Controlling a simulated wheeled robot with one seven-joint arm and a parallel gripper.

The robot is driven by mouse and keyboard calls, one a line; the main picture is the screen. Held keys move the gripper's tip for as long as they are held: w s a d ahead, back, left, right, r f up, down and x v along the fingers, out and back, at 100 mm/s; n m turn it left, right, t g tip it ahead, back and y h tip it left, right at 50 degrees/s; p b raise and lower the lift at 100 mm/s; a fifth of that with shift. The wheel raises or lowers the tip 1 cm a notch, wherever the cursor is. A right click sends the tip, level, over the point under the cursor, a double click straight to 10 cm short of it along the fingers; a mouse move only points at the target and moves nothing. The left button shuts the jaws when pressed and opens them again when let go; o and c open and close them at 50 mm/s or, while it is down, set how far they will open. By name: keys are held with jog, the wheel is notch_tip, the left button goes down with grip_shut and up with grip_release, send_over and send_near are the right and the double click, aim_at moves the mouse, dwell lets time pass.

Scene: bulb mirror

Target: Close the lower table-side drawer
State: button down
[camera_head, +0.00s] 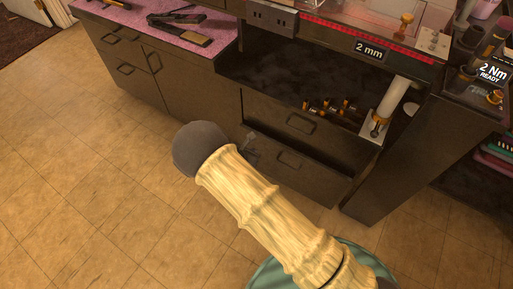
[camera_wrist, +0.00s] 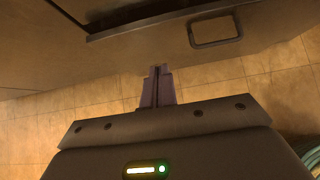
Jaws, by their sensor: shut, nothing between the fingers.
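The lower table-side drawer (camera_head: 318,177) is a dark front with a rectangular loop handle, low in the cabinet under the workbench. In the wrist view its front (camera_wrist: 150,52) fills the upper part, with the handle (camera_wrist: 216,44) right of centre. A dark band runs along its top edge; how far it stands out is hard to tell. My gripper (camera_wrist: 158,70) is shut and empty, its fingertips pointing at the drawer front, below and left of the handle. I cannot tell whether they touch. In the head view my arm hides most of the gripper.
An upper drawer (camera_head: 300,122) sits directly above. The bench's open bay (camera_head: 280,84) holds several small brass-ended parts. A dark side panel (camera_head: 398,165) stands to the right. Another cabinet (camera_head: 180,85) stands left. Tiled floor (camera_head: 90,170) is clear at left.

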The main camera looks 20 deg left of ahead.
jog(key=d+r+m+g+h, duration=0.1)
jog(key=d+r+m+g, duration=0.2)
jog(key=d+r+m, duration=0.65)
jog(key=d+r+m+g+h, duration=0.1)
jog(key=d+r+m+g, duration=0.1)
jog(key=d+r+m, duration=0.75)
jog(key=s+d+r+m+y, duration=0.1)
jog(key=s+d+r+m, duration=0.2)
jog(key=d+m, duration=0.2)
jog(key=s+d+r+m+y, duration=0.1)
jog(key=s+d+r+m, duration=0.2)
jog(key=d, duration=0.5)
jog(key=s+d+r+m+g+y, duration=0.1)
jog(key=s+d+r+m, duration=0.3)
jog(key=d+m, duration=0.2)
jog(key=shift+s+d+m, duration=0.25)
jog(key=shift+s+m, duration=0.1)
jog(key=shift+m, duration=0.25)
jog(key=shift+p, duration=0.3)
